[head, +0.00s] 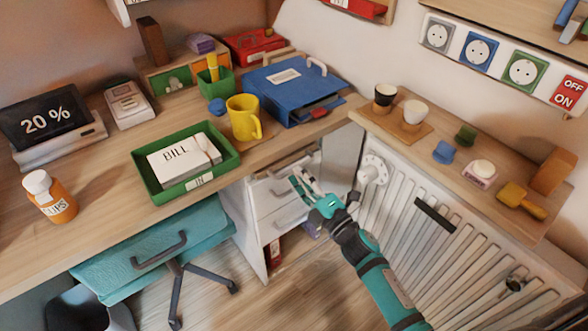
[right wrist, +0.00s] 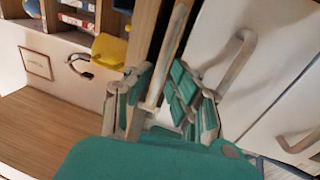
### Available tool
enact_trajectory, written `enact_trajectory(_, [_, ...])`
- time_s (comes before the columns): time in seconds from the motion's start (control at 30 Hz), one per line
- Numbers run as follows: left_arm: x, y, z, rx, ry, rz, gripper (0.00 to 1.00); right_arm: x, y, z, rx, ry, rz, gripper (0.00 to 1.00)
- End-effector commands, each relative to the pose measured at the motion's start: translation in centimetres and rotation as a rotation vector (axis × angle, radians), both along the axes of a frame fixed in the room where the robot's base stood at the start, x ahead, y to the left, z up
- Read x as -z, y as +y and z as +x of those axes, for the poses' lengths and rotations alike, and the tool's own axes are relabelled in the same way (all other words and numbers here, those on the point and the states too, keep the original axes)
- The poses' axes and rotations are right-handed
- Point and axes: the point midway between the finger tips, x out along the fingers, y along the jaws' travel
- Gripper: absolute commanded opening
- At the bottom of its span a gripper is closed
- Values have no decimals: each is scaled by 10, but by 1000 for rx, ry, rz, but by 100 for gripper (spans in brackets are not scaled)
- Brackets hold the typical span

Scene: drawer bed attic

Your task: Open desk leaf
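The wooden desk (head: 95,170) runs across the left of the head view. White drawers (head: 262,205) with bar handles stand under its right part. My right gripper (head: 303,186) is in front of these drawers, below the desk edge. In the right wrist view its fingers (right wrist: 162,95) are apart, with a pale slim bar (right wrist: 172,55) between them. I cannot tell whether they touch the bar. White fronts with handles (right wrist: 240,60) show to the right there. I cannot make out which part is the desk leaf. My left gripper is not in view.
A teal chair (head: 120,262) stands partly under the desk. A radiator (head: 440,240) and a shelf with cups (head: 415,113) are close to the right of my arm. The desk top holds a green tray (head: 225,150), a yellow mug (head: 243,117) and a blue folder (head: 290,90).

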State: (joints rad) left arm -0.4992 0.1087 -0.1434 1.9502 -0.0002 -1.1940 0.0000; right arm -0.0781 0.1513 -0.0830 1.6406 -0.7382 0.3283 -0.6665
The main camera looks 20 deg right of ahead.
Motion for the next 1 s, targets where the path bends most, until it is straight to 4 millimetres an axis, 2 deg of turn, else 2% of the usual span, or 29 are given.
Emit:
enact_trajectory(0.1, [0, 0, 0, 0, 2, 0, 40, -3, 6, 16, 1, 0, 1, 21])
enact_trajectory(0.2, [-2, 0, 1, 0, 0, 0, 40, -4, 8, 23, 0, 0, 1, 21])
enact_trajectory(0.57, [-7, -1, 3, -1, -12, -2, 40, -5, 10, 27, 0, 1, 1, 21])
enact_trajectory(0.73, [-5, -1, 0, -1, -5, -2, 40, -5, 10, 27, 0, 1, 1, 0])
enact_trajectory(1.0, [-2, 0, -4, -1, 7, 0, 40, -5, 10, 27, 0, 1, 1, 0])
